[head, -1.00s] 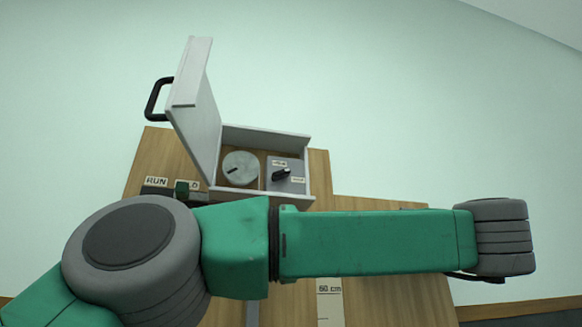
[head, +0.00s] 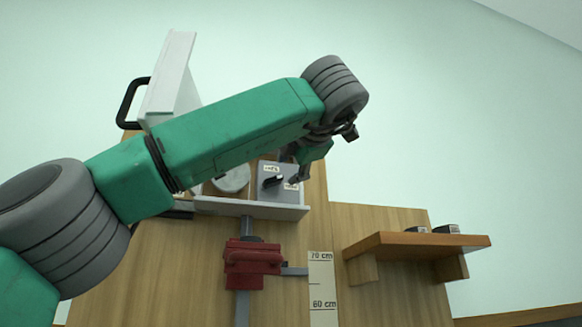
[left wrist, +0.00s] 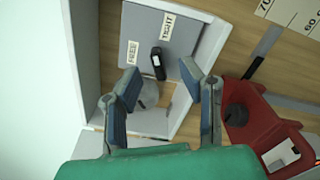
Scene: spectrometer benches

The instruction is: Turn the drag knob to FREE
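The drag knob (head: 272,181) is a small black lever on a grey plate (head: 265,195) inside an open-lidded white box (head: 255,208). In the left wrist view the knob (left wrist: 158,63) stands near the FREE label (left wrist: 132,52) and the TIGHT label (left wrist: 168,26). My right gripper is out of view.
The raised white lid (head: 170,75) with a black handle (head: 130,103) stands left of the box. A round metal disc (head: 233,180) lies beside the plate. A red clamp (head: 252,258), a ruler (head: 320,290) and a wooden shelf (head: 415,243) are nearer and to the right.

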